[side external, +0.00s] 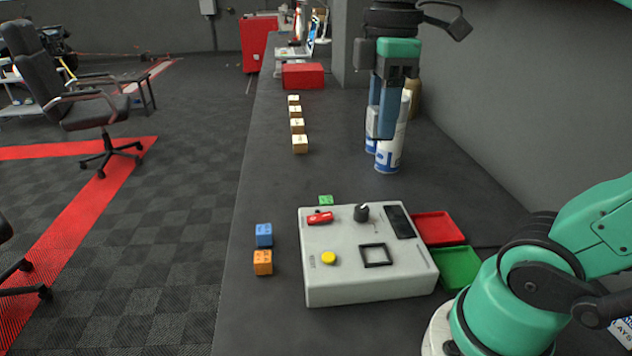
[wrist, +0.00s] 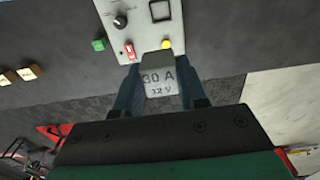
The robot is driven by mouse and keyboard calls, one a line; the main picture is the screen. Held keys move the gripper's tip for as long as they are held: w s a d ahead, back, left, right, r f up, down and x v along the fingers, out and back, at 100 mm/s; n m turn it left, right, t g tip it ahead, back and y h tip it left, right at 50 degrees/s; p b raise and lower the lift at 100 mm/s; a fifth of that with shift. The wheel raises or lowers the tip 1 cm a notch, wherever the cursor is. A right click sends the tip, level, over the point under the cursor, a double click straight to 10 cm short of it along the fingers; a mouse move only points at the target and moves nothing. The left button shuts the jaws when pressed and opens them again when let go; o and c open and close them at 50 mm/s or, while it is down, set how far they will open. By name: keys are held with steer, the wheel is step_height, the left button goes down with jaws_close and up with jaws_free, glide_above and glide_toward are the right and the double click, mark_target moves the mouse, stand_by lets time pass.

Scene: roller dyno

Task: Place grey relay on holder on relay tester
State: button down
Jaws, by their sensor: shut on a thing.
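The relay tester (side external: 322,285) is a light grey box on the dark bench, with a red switch, a black knob and a yellow button on top. Its holder (side external: 363,256) is a black square frame on the top face, empty; it also shows in the wrist view (wrist: 152,12). My gripper (side external: 381,134) is above the bench, behind the tester in the side view. In the wrist view it is shut on the grey relay (wrist: 160,86), marked 30 A 12 V, between its blue fingers. The relay cannot be made out in the side view.
Blue (side external: 264,235), orange (side external: 262,262) and green (side external: 326,200) blocks stand around the tester. Red (side external: 436,228) and green (side external: 457,268) trays lie at its right. White-and-blue cans (side external: 389,158) stand behind my gripper.

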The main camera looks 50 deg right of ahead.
steer(key=s, duration=0.2)
glide_above(375, 255)
step_height(375, 255, down, 15)
steer(key=shift+r, duration=0.1)
steer(key=shift+f, duration=2.5)
steer(key=shift+f, duration=0.2)
steer(key=c, duration=0.5)
jaws_free()
step_height(375, 255, up, 12)
steer(key=w+a+f+m+t, duration=0.3)
steer(key=w+f+m+t, duration=0.1)
steer(key=w+m+t, duration=0.3)
steer(key=shift+w+a+m, duration=0.15)
steer(key=shift+a+m, duration=0.2)
steer(key=shift+m, duration=0.65)
steer(key=shift+f, duration=0.1)
